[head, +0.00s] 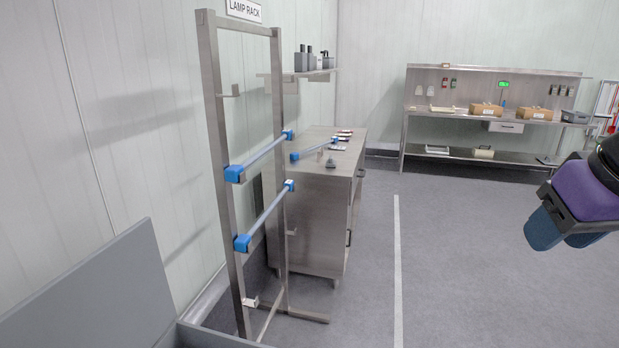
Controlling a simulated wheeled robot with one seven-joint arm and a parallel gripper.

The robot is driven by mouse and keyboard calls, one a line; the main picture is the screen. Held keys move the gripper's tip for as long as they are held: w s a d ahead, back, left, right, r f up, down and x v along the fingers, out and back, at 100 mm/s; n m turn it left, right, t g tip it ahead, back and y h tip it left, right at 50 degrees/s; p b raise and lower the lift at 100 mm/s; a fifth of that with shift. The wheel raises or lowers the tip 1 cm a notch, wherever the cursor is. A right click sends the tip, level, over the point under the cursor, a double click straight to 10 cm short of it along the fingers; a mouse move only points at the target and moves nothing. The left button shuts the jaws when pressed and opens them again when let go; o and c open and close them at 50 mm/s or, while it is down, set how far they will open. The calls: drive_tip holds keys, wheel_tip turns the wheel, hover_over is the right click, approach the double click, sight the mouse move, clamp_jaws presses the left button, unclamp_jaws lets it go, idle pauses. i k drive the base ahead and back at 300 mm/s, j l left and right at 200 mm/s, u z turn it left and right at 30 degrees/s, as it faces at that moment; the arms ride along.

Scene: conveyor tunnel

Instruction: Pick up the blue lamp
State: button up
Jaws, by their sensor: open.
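Lamps with blue end caps show on the left. An upper tube lamp (263,153) and a lower tube lamp (267,213) lie across the steel lamp rack (216,110). Another tube lamp with blue ends (314,149) lies on top of the steel cabinet (330,185) behind the rack. I cannot tell which of these the task means. My gripper (560,230), purple and dark with blue-grey fingers, is at the right edge, far from all the lamps. It is open, with nothing seen in it.
A grey panel (100,290) stands at the lower left. A wall shelf (310,73) holds grey items. A steel workbench (440,112) with boxes stands at the back right. The floor (460,270) right of the white line is clear.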

sight(293, 156)
drive_tip(key=i+l+z, duration=0.25)
drive_tip(key=i+l, duration=0.5)
drive_tip(key=i+l+z, duration=0.25)
drive_tip(key=i+l, duration=0.35)
drive_tip(key=i, duration=0.15)
drive_tip(key=i+z, duration=0.1)
drive_tip(key=i, duration=1.7)
drive_tip(key=i+l+u, duration=0.1)
drive_tip(key=i, duration=0.6)
drive_tip(key=i+l, duration=0.1)
drive_tip(key=i, duration=0.6)
drive_tip(key=i+u, duration=0.25)
drive_tip(key=u, duration=0.15)
drive_tip(key=i+u, duration=0.25)
drive_tip(key=u, duration=0.2)
drive_tip(key=i+u, duration=0.25)
drive_tip(key=u, duration=0.15)
drive_tip(key=i+l+u, duration=0.15)
drive_tip(key=u, duration=0.3)
drive_tip(key=i+l+u, duration=0.15)
drive_tip(key=i+u, duration=0.15)
drive_tip(key=u, duration=0.15)
drive_tip(key=i+l+u, duration=0.4)
drive_tip(key=k+j, duration=0.1)
